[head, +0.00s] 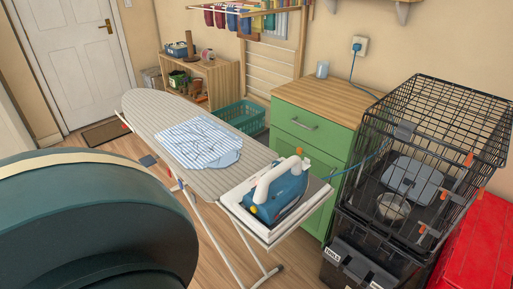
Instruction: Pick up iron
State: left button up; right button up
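The iron (278,192), blue with a white handle, rests on the metal stand at the near right end of the ironing board (158,107). A blue cord runs from its right side, past the green cabinet, and a blue plug sits in the wall outlet (360,44). A folded blue-striped shirt (200,141) lies on the board left of the iron. A large dark rounded part at the lower left is close to the camera and hides the floor there. Neither gripper shows in the head view.
A green cabinet (310,122) with a wooden top stands behind the board's right end. A black wire crate (440,135) stands right of it, with a red box (480,250) in front. A teal basket (241,116) and wooden shelf (212,82) are behind. Space above the iron is clear.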

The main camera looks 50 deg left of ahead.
aim_at(277, 191)
jog(key=k+j, duration=0.1)
jog(key=j, duration=1)
jog(key=k+j, duration=0.15)
jog(key=j, duration=0.35)
jog(key=k+j, duration=0.1)
jog(key=j, duration=0.45)
